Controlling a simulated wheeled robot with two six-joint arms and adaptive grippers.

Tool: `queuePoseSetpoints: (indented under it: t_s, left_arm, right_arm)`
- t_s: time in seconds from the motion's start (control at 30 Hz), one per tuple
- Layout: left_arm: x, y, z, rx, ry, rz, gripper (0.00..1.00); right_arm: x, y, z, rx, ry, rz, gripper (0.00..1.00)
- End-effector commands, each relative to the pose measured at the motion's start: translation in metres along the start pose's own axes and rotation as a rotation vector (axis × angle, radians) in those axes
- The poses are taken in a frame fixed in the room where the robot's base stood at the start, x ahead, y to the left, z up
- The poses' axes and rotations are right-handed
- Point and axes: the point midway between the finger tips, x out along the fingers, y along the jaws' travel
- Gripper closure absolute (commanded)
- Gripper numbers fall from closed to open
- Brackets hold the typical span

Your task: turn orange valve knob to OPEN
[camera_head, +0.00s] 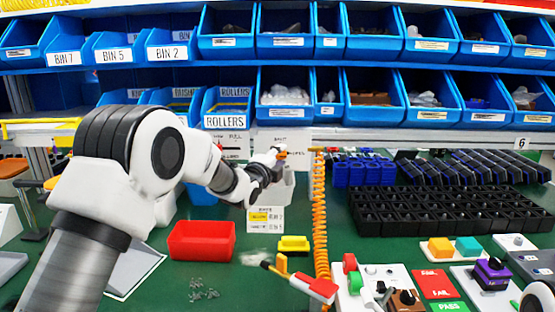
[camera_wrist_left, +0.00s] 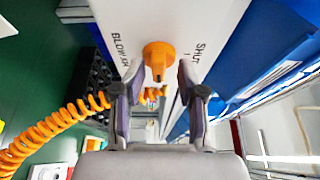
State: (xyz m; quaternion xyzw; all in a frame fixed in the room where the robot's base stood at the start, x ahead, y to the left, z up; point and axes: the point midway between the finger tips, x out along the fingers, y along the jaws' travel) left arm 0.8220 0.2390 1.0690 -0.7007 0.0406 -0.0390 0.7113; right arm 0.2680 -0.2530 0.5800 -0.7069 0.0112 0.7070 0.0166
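The orange valve knob (camera_wrist_left: 158,56) is on a white panel (camera_wrist_left: 205,15), with its narrow grip pointing toward the bottom of the left wrist view. Lettering starting "BLOW" is left of it and "SHUT" right; no full "OPEN" label is readable. In the head view a small orange part, seemingly the knob (camera_head: 282,154), shows just beyond my left gripper (camera_head: 272,166). In the wrist view my left gripper (camera_wrist_left: 159,78) is open, its fingers on either side of the knob with gaps visible. Contact cannot be seen. My right gripper is out of view.
An orange coiled hose (camera_head: 320,215) hangs beside the panel. A red tray (camera_head: 202,240), yellow block (camera_head: 293,244) and red-tipped tool (camera_head: 320,287) are on the green bench. Blue bins (camera_head: 285,95) fill the shelves behind; black racks (camera_head: 440,210) stand right.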

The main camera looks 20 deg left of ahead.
Motion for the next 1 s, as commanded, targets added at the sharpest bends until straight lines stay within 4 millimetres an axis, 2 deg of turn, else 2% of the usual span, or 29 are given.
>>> queuePoseSetpoints:
  t_s: [0.17,0.4,0.5,0.6,0.7,1.0]
  left_arm:
    - [-0.018,0.0,0.0,-0.002,-0.001,0.002,0.6]
    - [-0.079,-0.001,0.0,-0.001,0.0,0.001,0.6]
    - [-0.101,-0.001,-0.001,-0.001,0.0,0.0,0.6]
    - [-0.114,0.0,-0.001,0.001,0.0,0.0,0.6]
    - [-0.12,-0.001,-0.001,0.001,0.001,-0.001,0.6]
    - [-0.119,-0.001,-0.001,0.001,0.001,-0.001,0.6]
  right_arm:
    - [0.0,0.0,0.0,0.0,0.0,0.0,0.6]
    - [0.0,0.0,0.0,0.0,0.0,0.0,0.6]
    - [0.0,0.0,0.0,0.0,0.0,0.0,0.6]
    - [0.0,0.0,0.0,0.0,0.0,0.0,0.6]
    - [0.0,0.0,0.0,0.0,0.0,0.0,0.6]
    - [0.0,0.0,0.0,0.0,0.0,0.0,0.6]
